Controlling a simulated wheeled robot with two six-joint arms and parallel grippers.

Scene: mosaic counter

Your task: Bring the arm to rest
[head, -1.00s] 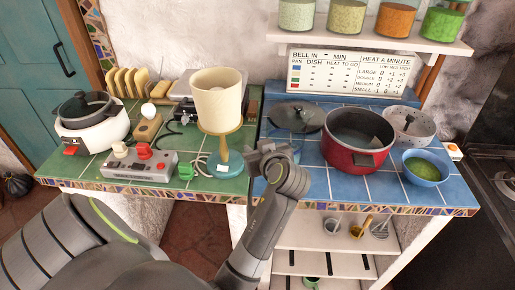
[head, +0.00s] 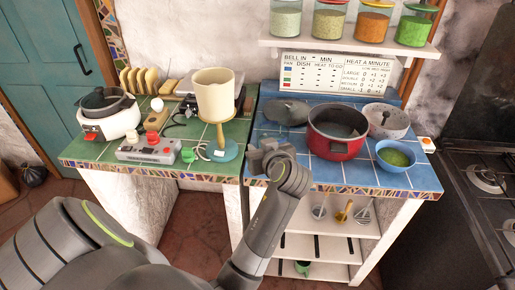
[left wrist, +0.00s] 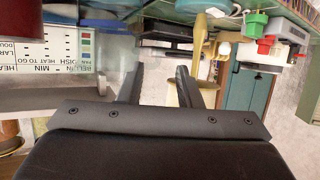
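My left arm comes in from the lower left in the head view. Its gripper (head: 262,158) is near the front of the counter, at the seam between the green-tiled part and the blue-tiled part, right of the lamp's blue base. In the left wrist view the two fingers of the gripper (left wrist: 158,85) stand apart with nothing held between them. Whether the gripper touches the counter cannot be told. My right gripper is not in view.
A lamp (head: 214,95) and a grey control box (head: 149,150) stand on the green tiles (head: 90,150). A red pot (head: 336,146) and a blue bowl (head: 396,169) are on the blue tiles (head: 350,175). A dark stove (head: 485,180) is at right. Floor shows in front.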

